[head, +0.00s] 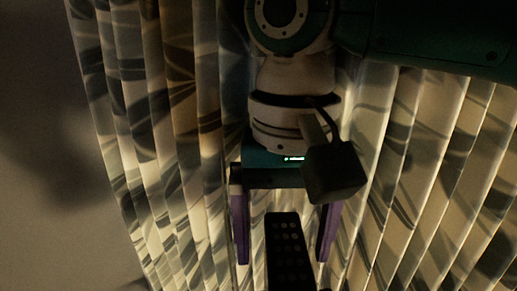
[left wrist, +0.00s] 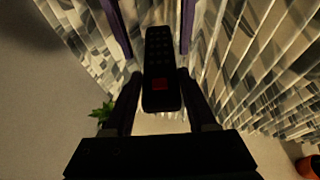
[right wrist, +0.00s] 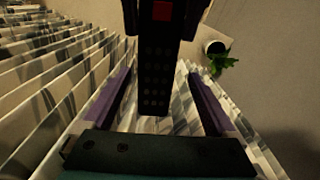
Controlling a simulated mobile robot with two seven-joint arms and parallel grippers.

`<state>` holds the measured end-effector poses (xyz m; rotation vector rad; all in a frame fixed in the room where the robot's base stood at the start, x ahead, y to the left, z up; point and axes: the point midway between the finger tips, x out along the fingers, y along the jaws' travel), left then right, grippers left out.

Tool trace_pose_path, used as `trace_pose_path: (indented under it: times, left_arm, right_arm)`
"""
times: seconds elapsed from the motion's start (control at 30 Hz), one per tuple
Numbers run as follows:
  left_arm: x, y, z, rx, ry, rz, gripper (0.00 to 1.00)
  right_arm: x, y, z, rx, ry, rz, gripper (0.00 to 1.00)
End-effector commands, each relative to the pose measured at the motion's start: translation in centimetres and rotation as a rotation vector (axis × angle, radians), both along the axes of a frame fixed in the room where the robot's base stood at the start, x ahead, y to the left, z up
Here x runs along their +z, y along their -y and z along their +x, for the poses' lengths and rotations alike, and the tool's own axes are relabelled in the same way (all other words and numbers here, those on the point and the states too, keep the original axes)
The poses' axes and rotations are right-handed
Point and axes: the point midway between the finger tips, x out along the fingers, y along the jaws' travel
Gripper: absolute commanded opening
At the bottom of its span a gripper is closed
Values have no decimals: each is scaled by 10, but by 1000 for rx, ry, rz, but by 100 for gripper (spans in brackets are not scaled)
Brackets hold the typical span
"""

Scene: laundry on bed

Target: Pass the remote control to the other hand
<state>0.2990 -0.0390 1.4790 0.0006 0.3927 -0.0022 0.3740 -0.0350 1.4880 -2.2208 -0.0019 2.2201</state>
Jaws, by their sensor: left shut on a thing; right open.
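The remote control (head: 287,250) is dark with rows of small buttons and points up between the fingers of my right gripper (head: 281,258) in the head view. My right gripper is open, with a purple finger on each side of the remote and gaps visible beside it. In the left wrist view, the dark fingers of my left gripper (left wrist: 158,78) are shut on the remote (left wrist: 161,60) near its red button. The right wrist view shows the remote's far end (right wrist: 154,85) between the right fingers (right wrist: 160,80). My left gripper is outside the head view.
Patterned curtains (head: 160,120) hang behind and around the grippers. A green plant (left wrist: 103,112) shows in the left wrist view, and a plant in a white pot (right wrist: 214,47) in the right wrist view. An orange-brown pot (left wrist: 309,166) sits at the lower right corner.

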Motion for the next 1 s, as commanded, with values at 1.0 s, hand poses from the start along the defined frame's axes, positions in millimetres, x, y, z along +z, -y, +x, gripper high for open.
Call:
trace_pose_path:
  times: [1.0]
  left_arm:
    - [0, -1, 0, 1, 1, 2, 0]
  right_arm:
    - [103, -12, -5, 27, -2, 111, 92]
